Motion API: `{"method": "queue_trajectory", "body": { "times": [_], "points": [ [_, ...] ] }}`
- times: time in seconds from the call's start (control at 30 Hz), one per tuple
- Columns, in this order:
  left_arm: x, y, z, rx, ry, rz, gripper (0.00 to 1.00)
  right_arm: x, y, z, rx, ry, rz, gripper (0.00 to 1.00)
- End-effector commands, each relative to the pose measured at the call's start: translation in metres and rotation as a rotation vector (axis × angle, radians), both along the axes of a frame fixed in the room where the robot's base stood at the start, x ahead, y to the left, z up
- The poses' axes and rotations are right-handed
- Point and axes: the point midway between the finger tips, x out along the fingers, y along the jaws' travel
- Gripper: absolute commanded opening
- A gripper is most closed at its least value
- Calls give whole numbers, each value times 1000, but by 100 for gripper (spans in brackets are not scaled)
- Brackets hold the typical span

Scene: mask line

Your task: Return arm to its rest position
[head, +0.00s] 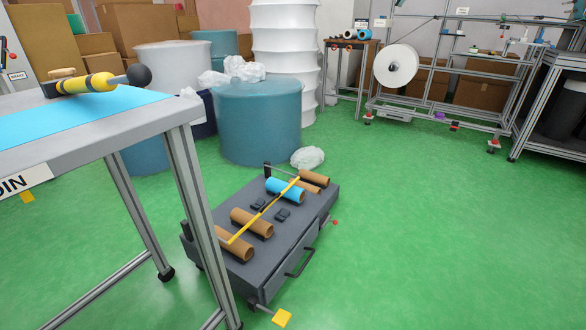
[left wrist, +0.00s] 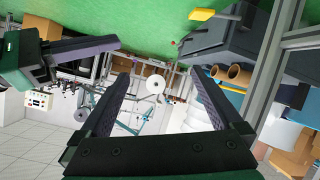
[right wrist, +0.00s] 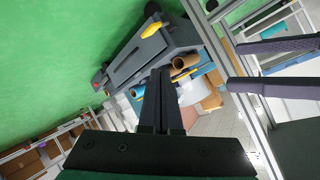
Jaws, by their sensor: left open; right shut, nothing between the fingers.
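Neither of my grippers shows in the head view. In the left wrist view my left gripper (left wrist: 160,72) has its two dark fingers spread apart with nothing between them. In the right wrist view my right gripper (right wrist: 160,72) has its fingers together and holds nothing. The left gripper's fingers also show at the right of the right wrist view (right wrist: 234,68), apart from each other and clear of the right gripper. The right gripper also shows at the upper left of the left wrist view (left wrist: 116,42).
A grey table (head: 120,118) with a blue mat (head: 60,122) and a yellow tool (head: 88,83) stands at left. Beside it a low dark cart (head: 318,208) carries cardboard tubes, a blue roll (head: 285,190) and a yellow bar. Green floor (head: 430,220) is clear at right.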

Motion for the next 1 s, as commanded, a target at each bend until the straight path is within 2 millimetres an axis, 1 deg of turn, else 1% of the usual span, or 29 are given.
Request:
{"method": "queue_trajectory", "body": {
  "times": [0.03,0.1,0.13,0.17,0.37,0.47,0.57,0.63,0.67,0.77,0.87,0.9,0.97,1.0],
  "points": [
    [0,0,1,0,1,0,100,-9,2,13,-56,-61,37,0],
    [0,0,2,1,1,-1,100,-18,5,34,-150,-164,91,0],
    [0,1,5,7,6,-1,100,-21,4,42,-182,-189,107,0],
    [-2,4,8,25,20,-2,100,-20,1,44,-194,-169,107,0],
    [-12,23,-3,121,107,-5,100,-29,-18,31,-281,-72,124,0],
    [-19,35,-7,172,157,-6,100,-37,-30,27,-330,-19,134,0],
    [-30,51,-10,229,216,-6,100,-47,-46,24,-381,45,143,0],
    [-40,65,-10,275,268,-5,100,-57,-60,24,-424,98,151,0],
    [-45,72,-8,297,293,-6,100,-63,-67,25,-443,126,154,0],
    [-69,100,1,378,397,-3,100,-86,-95,34,-518,235,167,0],
    [-103,133,15,464,525,-3,100,-121,-128,49,-593,370,183,0],
    [-119,145,22,494,578,-4,100,-136,-140,56,-618,425,190,0],
    [-144,162,35,535,657,-5,100,-161,-158,68,-653,507,201,0],
    [-159,172,43,558,705,-8,100,-177,-167,76,-671,558,208,0]
  ]
}}
